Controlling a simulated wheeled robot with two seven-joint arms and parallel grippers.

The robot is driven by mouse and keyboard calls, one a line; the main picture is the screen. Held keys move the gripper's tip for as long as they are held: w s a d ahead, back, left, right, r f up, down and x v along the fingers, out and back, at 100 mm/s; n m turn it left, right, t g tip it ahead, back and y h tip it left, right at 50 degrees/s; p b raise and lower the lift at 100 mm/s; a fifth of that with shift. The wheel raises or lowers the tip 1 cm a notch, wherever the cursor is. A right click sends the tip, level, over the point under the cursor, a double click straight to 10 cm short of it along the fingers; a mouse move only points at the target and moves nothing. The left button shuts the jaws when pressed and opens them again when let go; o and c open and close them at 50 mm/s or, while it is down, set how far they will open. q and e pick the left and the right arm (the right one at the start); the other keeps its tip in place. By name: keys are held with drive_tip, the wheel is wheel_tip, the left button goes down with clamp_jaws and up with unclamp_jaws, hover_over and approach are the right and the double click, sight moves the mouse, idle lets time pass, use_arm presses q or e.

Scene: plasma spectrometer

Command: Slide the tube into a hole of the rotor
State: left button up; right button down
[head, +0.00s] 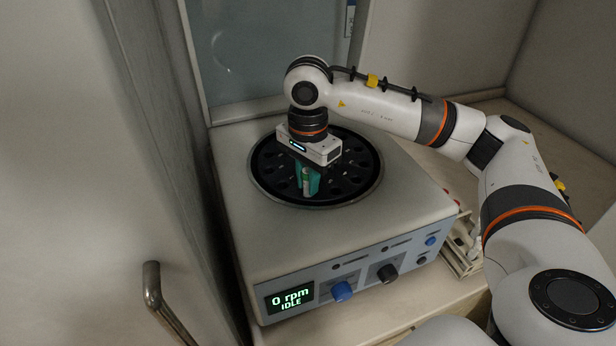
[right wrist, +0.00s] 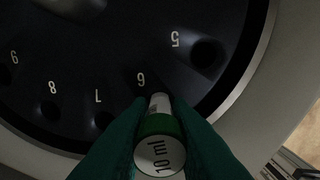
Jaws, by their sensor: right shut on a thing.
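The tube (right wrist: 160,148) has a white cap end marked "10 ml", a green band and a pale body. My right gripper (head: 308,183) is shut on it, with green fingers on both sides in the right wrist view (right wrist: 160,140). The dark round rotor (head: 349,189) sits in the top of the centrifuge, with numbered holes around it. The tube points down at the rotor beside the number 6, between holes 5 and 7. It hides the hole there, and I cannot tell whether its lower end is inside. My left gripper is not in view.
The centrifuge body (head: 235,200) has a front panel with a display (head: 290,298) reading 0 rpm, IDLE, and several knobs. A pale rack-like thing (head: 462,250) stands at its right. A cabinet with a metal handle (head: 153,285) is close on the left.

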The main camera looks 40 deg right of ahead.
drive_tip(key=c, duration=1.2)
unclamp_jaws()
drive_tip(key=shift+c, duration=0.2)
wheel_tip(320, 180, up, 12)
